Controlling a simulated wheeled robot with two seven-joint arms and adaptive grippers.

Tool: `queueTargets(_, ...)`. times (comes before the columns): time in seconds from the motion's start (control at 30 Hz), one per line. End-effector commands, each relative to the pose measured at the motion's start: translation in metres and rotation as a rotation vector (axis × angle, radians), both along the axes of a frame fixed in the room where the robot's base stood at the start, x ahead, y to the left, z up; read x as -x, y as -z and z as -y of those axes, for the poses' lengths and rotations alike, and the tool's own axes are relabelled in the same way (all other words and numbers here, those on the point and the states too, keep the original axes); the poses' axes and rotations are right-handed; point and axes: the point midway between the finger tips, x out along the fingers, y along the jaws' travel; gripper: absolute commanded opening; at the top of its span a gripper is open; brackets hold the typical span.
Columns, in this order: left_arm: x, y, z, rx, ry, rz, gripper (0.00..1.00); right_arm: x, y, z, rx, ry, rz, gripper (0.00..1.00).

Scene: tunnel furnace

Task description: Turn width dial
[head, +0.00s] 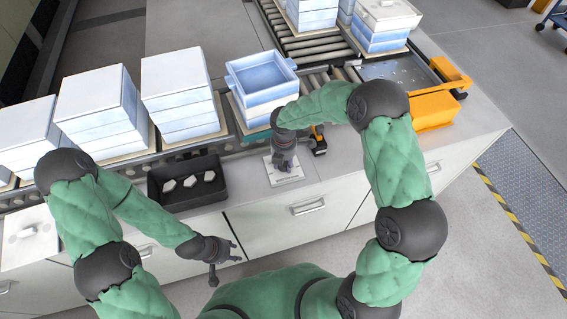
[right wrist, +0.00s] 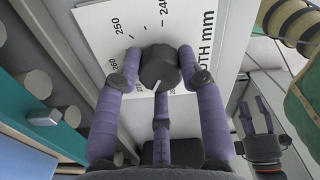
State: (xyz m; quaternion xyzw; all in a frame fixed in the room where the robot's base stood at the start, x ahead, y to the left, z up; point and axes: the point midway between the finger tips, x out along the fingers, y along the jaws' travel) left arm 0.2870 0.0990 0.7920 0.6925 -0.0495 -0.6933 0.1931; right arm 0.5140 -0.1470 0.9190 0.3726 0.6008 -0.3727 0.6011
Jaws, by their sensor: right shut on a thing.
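The width dial is a dark knob (right wrist: 160,66) with a white pointer mark, on a white scale plate (right wrist: 100,22) printed with numbers such as 240, 250 and 260. The pointer faces down in the right wrist view, and the number beside it is partly hidden. My right gripper (right wrist: 156,80) has its purple fingers closed around the knob. In the head view my right gripper (head: 284,160) is over the plate (head: 288,180) and hides the knob. My left gripper (head: 229,266) is open and empty, in front of the counter.
A black bin (head: 158,190) with several pale pieces is left of the plate. Stacked white and blue boxes (head: 180,95) line the roller conveyor (head: 312,45) behind. An orange block (head: 433,110) stands at the right.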

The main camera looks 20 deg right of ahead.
Motion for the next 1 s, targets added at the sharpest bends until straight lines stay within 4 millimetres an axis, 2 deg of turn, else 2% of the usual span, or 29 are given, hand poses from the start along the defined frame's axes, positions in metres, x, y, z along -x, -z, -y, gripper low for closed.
queueTargets(1.0, 0.0, 0.031, 0.0, 0.0, 0.0, 0.0, 0.4, 0.0, 0.001, 0.0, 0.0, 0.966, 0.0, 0.07)
